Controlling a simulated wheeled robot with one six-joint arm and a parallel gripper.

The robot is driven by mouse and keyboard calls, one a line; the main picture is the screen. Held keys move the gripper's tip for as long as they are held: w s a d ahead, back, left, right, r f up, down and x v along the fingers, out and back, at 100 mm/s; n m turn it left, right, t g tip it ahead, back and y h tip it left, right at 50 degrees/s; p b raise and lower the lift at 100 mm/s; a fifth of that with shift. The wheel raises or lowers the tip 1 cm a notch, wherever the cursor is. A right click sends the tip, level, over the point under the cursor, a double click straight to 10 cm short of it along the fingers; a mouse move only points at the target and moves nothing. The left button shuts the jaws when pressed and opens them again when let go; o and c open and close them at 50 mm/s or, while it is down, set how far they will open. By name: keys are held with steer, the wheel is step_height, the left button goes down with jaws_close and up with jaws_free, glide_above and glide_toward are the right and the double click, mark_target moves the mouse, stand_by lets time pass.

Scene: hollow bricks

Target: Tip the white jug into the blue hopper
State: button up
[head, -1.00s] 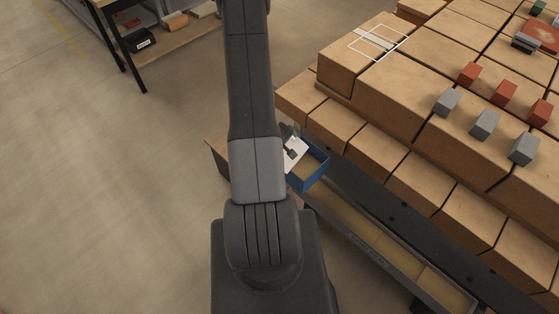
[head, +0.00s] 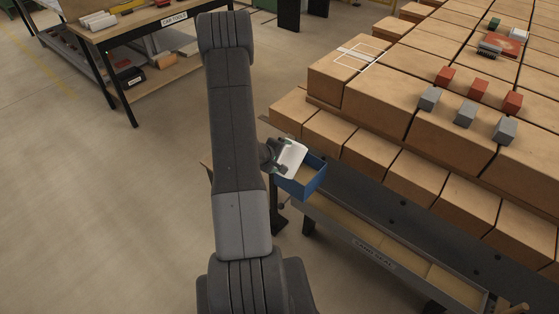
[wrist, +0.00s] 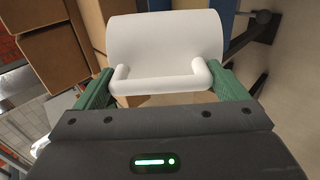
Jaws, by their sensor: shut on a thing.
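The white jug (head: 292,155) is at the upper left end of the blue hopper (head: 312,181) in the head view, overlapping its rim. It looks tilted, but I cannot tell how far, and its mouth and contents are hidden. The jug (wrist: 165,45) fills the top middle of the wrist view, its handle towards me. My gripper (wrist: 160,82) is shut on the jug's handle, with a green finger at each side. In the head view my gripper (head: 279,160) is small and partly hidden. A tan inside shows in the hopper.
Stacked tan hollow bricks (head: 410,120) fill the right, with small red and grey blocks (head: 465,113) on top. A long tray (head: 370,246) with tan contents runs below the hopper. A workbench (head: 135,22) stands at upper left. The floor at left is clear.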

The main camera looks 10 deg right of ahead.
steer(key=shift+s+f+t+h+b, duration=0.1)
steer(key=shift+f+t+h+b, duration=1.15)
steer(key=shift+b, duration=6.25)
step_height(320, 180, down, 4)
steer(key=t+h+b, duration=0.2)
steer(key=h+b, duration=0.2)
steer(key=b, duration=1.4)
steer(key=shift+a+t, duration=0.1)
steer(key=shift+t, duration=0.25)
steer(key=shift+r+b, duration=0.1)
steer(key=shift+b, duration=0.7)
